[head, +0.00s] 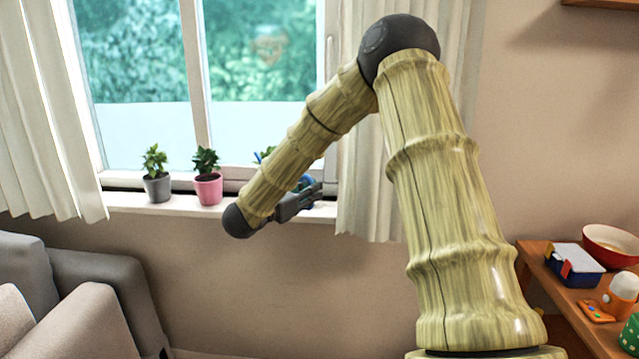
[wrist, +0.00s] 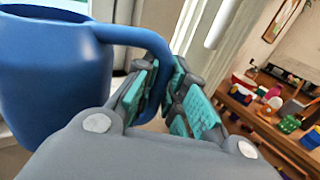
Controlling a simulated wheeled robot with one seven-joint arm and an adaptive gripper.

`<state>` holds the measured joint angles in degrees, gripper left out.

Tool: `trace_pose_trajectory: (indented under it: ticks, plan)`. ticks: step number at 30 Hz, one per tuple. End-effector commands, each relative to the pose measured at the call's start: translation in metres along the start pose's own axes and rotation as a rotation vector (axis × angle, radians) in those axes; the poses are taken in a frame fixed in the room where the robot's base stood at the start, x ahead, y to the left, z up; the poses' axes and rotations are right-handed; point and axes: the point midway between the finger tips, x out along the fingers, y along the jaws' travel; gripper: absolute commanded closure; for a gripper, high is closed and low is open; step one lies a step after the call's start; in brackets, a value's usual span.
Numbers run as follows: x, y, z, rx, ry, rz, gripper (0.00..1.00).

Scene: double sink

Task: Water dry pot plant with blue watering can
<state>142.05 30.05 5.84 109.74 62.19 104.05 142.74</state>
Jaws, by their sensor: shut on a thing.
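The blue watering can (wrist: 50,75) fills the left of the wrist view. My gripper (wrist: 168,88) is shut on its handle, with the teal finger pads on either side. In the head view, only a small blue part of the can (head: 306,181) shows behind my gripper (head: 312,194), near the right end of the sill. A green plant in a grey pot (head: 157,188) and a darker green plant in a pink pot (head: 208,189) stand upright on the sill. Leaves of a third plant (head: 264,154) show behind my arm; its pot is hidden. I cannot tell which plant is dry.
The white window sill (head: 128,201) runs below the window, with curtains on both sides. A grey sofa (head: 88,295) is at lower left. A wooden table (head: 562,292) at right holds a red bowl (head: 610,243), a blue box (head: 574,266) and other small things.

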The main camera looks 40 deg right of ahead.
Motion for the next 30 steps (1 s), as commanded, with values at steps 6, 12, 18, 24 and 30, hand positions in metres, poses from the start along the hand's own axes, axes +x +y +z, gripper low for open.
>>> trace_pose_trajectory:
  ticks: [6, 12, 18, 24, 30]
  plan:
    - [0.012, -0.015, 0.024, 0.001, -0.002, -0.087, 1.00]
    - [0.014, -0.018, 0.029, -0.014, -0.001, -0.100, 1.00]
    - [0.013, -0.019, 0.031, -0.053, 0.001, -0.099, 1.00]
    - [0.013, -0.020, 0.030, -0.101, 0.003, -0.098, 1.00]
    - [0.013, -0.021, 0.031, -0.147, 0.004, -0.097, 1.00]
